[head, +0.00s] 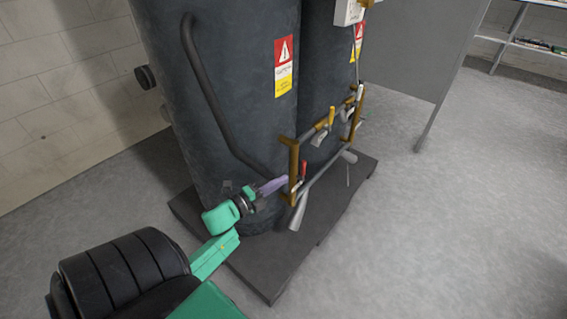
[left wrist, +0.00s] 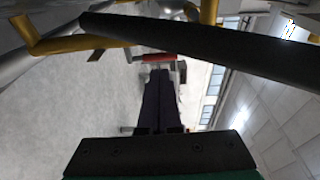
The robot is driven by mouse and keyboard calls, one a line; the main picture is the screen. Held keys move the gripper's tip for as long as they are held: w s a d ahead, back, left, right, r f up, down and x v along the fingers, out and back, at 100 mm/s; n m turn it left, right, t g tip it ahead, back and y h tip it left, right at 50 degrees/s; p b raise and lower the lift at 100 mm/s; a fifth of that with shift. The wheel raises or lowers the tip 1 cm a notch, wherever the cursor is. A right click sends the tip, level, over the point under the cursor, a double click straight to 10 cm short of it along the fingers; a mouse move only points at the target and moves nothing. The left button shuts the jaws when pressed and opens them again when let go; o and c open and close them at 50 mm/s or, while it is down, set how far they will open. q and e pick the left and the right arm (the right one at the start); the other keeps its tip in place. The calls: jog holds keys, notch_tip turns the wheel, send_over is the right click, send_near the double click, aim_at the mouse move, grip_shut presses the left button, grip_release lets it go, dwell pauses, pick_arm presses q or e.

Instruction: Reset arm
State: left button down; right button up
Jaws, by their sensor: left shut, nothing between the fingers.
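My left gripper (head: 283,182) is at the lower left end of the brass and grey pipework on the front of the dark tanks. Its fingers are shut and empty; they also show shut in the left wrist view (left wrist: 160,78). The fingertips are close to the brass pipe (head: 294,165) and a red valve handle (head: 303,169). In the left wrist view the red handle (left wrist: 155,58) lies just beyond the tips; I cannot tell whether they touch. My right gripper is not in view.
Two dark tanks (head: 235,80) stand on a dark base (head: 275,275). A thick grey pipe (head: 215,100) runs down the near tank beside my left arm. A yellow handle (head: 331,116) is higher on the pipework. The floor (head: 460,200) at right is clear.

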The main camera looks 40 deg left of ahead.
pick_arm(q)
jog(key=s+a, duration=0.1)
jog(key=s, duration=0.7)
jog(key=shift+a+p, duration=0.25)
jog(key=shift+p, duration=0.2)
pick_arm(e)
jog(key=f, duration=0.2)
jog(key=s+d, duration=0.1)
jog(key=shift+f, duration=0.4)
pick_arm(q)
jog(key=shift+f, duration=0.1)
